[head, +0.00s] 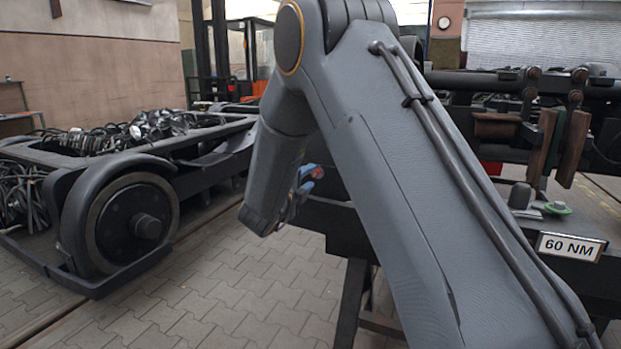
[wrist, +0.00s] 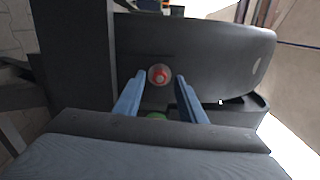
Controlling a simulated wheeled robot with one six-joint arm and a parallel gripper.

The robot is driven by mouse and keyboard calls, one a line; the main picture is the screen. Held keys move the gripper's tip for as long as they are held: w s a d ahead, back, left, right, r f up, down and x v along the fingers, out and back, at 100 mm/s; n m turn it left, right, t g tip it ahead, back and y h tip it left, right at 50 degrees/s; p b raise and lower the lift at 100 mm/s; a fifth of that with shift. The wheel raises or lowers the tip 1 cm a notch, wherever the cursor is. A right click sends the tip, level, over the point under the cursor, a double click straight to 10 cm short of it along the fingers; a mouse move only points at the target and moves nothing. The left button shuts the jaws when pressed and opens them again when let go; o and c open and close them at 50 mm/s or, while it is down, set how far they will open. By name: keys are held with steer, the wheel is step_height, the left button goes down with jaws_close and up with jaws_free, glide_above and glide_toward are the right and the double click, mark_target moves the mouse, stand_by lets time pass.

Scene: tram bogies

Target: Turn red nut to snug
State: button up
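The gripper is open and empty. In the head view the blue fingers of my gripper (head: 308,182) are mostly hidden by my arm. How deep the fingertips reach along the nut cannot be told.
A green part (wrist: 157,115) shows low between the fingers in the wrist view. A bench at right holds another green piece (head: 557,208) and a "60 NM" sign (head: 571,247). A wheeled bogie (head: 140,225) with cables stands at left. Paved floor between is clear.

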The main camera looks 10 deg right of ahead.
steer(key=v, duration=0.6)
steer(key=shift+w, duration=0.1)
